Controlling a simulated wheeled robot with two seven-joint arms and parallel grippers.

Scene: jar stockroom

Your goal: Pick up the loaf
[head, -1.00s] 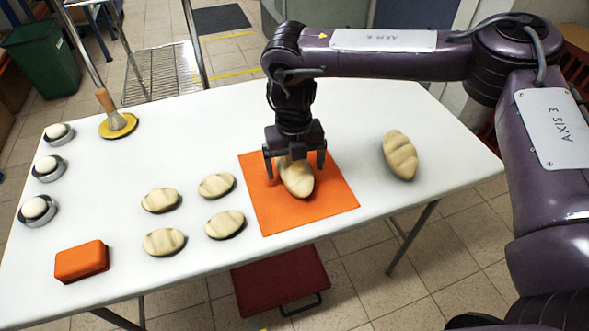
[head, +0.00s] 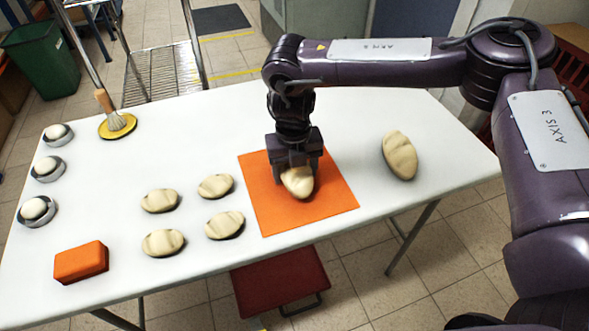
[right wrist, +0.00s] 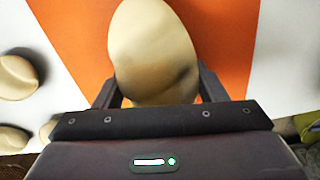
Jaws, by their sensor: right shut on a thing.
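A pale tan loaf (head: 298,182) with shallow creases lies on an orange mat (head: 335,205) on the white table. My right gripper (head: 297,178) comes down over it from above and is shut on it, with a finger on each side. In the right wrist view the loaf (right wrist: 152,50) fills the space between the two fingers of the gripper (right wrist: 160,95), with orange around it. Its upper part is hidden by the gripper in the head view. A second, similar loaf (head: 399,156) lies on the bare table to the right. My left gripper is not in view.
Several smaller dough pieces (head: 163,242) lie left of the mat. An orange block (head: 81,262) is at the front left. White balls in round dishes (head: 38,209) line the left edge. A brush (head: 116,120) stands on a yellow disc. The table's back middle is clear.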

